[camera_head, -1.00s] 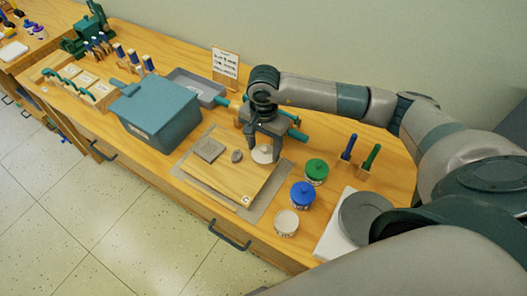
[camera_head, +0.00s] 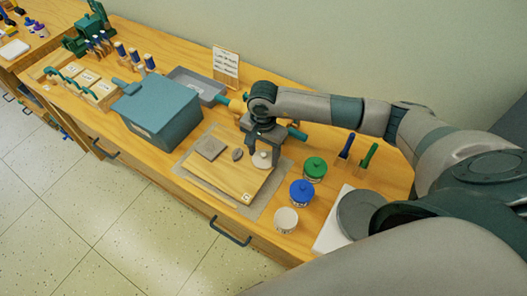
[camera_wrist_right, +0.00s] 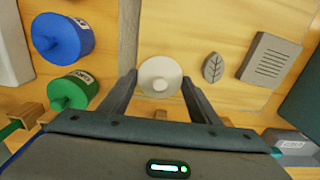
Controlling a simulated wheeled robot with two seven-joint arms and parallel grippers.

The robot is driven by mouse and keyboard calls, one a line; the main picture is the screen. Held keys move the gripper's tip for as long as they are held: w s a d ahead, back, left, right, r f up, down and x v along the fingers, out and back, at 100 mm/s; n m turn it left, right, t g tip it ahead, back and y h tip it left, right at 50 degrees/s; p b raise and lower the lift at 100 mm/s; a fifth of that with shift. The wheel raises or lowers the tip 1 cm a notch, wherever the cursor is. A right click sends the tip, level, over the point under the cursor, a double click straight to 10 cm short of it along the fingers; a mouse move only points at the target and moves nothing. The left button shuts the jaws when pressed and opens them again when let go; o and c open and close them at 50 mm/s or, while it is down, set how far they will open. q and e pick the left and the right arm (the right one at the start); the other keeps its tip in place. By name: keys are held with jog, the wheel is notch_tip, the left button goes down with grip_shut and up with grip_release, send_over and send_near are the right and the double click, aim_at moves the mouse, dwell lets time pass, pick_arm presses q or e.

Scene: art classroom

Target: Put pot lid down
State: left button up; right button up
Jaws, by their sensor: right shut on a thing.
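The pot lid is a round, pale disc with a small knob (camera_head: 262,161). It is over the right part of the wooden board (camera_head: 228,181), near its back right edge. My right gripper (camera_head: 263,152) points down and is shut on the lid. In the right wrist view the lid (camera_wrist_right: 160,70) sits between the two fingertips (camera_wrist_right: 160,80). I cannot tell whether the lid touches the board. A pale pot (camera_head: 286,220) stands near the table's front edge with its top open. My left gripper is not in view.
Left of the lid on the board lie a leaf-marked stone (camera_head: 237,154) and a square ridged tile (camera_head: 211,147). A blue-lidded pot (camera_head: 302,192) and a green-lidded pot (camera_head: 314,168) stand to the right. A teal box (camera_head: 160,112) stands left of the board.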

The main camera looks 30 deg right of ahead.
aim_at(264, 154)
jog(key=shift+f, duration=0.1)
jog(key=shift+f, duration=0.1)
jog(key=o, duration=1)
jog(key=shift+r, duration=0.2)
jog(key=shift+r, duration=0.35)
jog(key=shift+r+b, duration=2.4)
jog(key=shift+r, duration=3.3)
